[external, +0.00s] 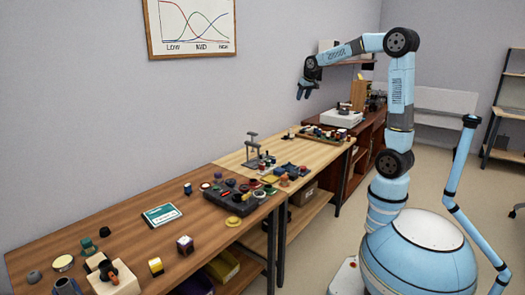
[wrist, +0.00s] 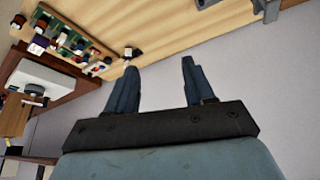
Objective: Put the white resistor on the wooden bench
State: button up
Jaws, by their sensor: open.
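I cannot pick out the white resistor for certain; the small parts are too small to tell apart. A small dark-and-white part (wrist: 130,53) lies on the light wood in the wrist view, beside a tray of parts. The light wooden bench (external: 311,151) stands mid-row against the wall in the external view and crosses the top of the wrist view (wrist: 205,32). My gripper (external: 305,91) is raised high above the far part of the benches. Its two fingers (wrist: 160,66) are apart in the wrist view, with nothing between them.
A parts tray (wrist: 107,45) and a white box (external: 340,118) stand toward the far end. A dark parts tray (external: 232,202) and a metal stand (external: 252,146) are nearer. A darker brown bench (external: 125,225) with scattered parts fills the front left.

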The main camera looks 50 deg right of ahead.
jog(key=s+a+r+n+y, duration=0.1)
jog(key=s+a, duration=0.4)
jog(key=s, duration=0.4)
jog(key=s+a+r+n, duration=0.1)
jog(key=s+a, duration=0.3)
jog(key=s, duration=0.4)
jog(key=s+a+f+n, duration=0.1)
jog(key=s+a+f, duration=0.1)
jog(key=s, duration=0.6)
jog(key=s+a+f+n+t+y, duration=0.1)
jog(key=s+a+f, duration=0.2)
jog(key=s, duration=0.5)
